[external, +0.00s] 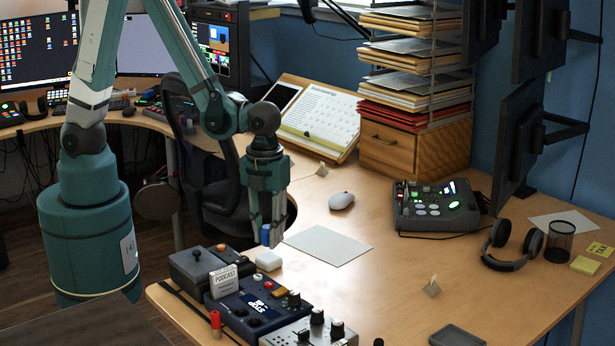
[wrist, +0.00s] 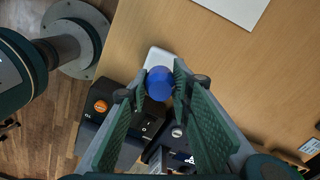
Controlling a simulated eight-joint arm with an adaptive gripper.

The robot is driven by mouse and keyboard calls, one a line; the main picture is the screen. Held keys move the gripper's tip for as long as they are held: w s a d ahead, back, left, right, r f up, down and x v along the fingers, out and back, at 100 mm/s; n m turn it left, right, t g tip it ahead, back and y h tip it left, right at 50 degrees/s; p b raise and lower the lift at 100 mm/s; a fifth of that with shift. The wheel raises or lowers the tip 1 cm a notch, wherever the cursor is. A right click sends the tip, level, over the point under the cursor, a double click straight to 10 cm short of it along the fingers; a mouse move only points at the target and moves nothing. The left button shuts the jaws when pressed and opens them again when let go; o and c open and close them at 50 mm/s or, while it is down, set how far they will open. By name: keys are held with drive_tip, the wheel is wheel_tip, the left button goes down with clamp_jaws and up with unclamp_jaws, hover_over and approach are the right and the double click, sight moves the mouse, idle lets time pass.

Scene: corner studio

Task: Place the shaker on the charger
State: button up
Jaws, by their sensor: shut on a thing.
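A small blue rounded object, likely the shaker (external: 265,236), is held between the fingertips of my gripper (external: 270,232). In the wrist view the blue shaker (wrist: 159,84) sits between the two green fingers (wrist: 160,88), which close on its sides. A small white rounded-square pad, likely the charger (external: 268,261), lies on the desk just in front of and below the gripper. In the wrist view the white charger (wrist: 158,59) is partly hidden behind the shaker. The shaker looks apart from the charger in the external view; its exact height is unclear.
Control boxes, including a blue one (external: 258,309) and a dark one (external: 187,268), crowd the desk's front left beside the charger. A red-capped item (external: 216,324) stands there. A paper sheet (external: 327,245) lies to the right. The desk (external: 385,285) is mostly clear right of the boxes.

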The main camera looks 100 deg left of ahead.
sight(268, 244)
drive_tip(key=shift+f+b, duration=0.35)
drive_tip(key=shift+f, duration=1.35)
drive_tip(key=shift+f, duration=0.15)
drive_tip(key=o, duration=0.9)
drive_tip(key=shift+c, duration=0.2)
drive_tip(key=shift+r+p, duration=1.3)
drive_tip(key=shift+r, duration=4.85)
